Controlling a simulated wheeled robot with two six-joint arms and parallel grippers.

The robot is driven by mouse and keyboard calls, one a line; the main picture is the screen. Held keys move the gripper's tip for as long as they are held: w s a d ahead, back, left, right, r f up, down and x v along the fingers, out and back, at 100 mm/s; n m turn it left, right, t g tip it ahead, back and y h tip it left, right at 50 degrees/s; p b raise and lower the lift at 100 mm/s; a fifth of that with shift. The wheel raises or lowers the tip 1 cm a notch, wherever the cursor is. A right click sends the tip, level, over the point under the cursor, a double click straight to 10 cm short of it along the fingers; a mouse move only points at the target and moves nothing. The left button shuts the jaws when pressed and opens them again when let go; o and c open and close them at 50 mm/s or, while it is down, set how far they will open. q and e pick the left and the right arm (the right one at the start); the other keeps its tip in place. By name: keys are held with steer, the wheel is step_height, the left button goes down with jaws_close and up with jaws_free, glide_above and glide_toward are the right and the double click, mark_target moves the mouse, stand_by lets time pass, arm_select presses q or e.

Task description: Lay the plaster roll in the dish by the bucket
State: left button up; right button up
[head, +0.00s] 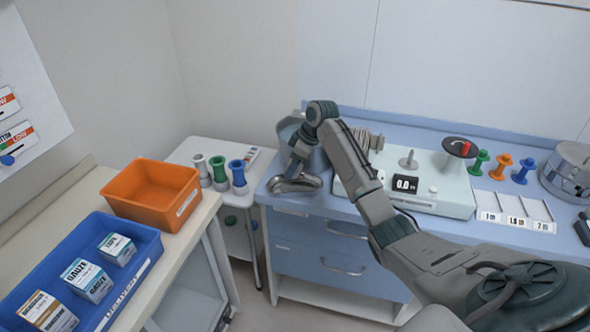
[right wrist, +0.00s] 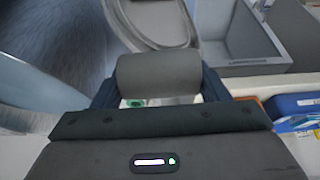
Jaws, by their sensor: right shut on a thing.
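In the right wrist view my right gripper (right wrist: 160,88) is shut on a grey cylindrical roll (right wrist: 159,74), which lies crosswise between the two fingers. A pale grey dish with a rounded rim (right wrist: 193,40) is just beyond the roll; I cannot tell whether they touch. In the head view a shiny metal dish (head: 297,184) lies at the left end of the blue counter. My right arm reaches over to it, and the gripper (head: 296,168) is close above it. The grey bucket (head: 316,160) stands behind, partly hidden by my arm. The roll is not clear there. My left gripper is not in view.
A white scale (head: 440,190) stands right of the dish, with coloured spools (head: 500,166) farther right. A white trolley (head: 215,150) with several spools is left of the counter. An orange bin (head: 150,190) and a blue tray of boxes (head: 140,240) stand on the left bench.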

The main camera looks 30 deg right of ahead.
mark_target(295, 174)
step_height(295, 174, down, 3)
steer(key=shift+p, duration=0.8)
steer(key=shift+f, duration=0.2)
steer(key=shift+f, duration=0.55)
steer(key=o, duration=0.8)
steer(key=shift+c, duration=0.2)
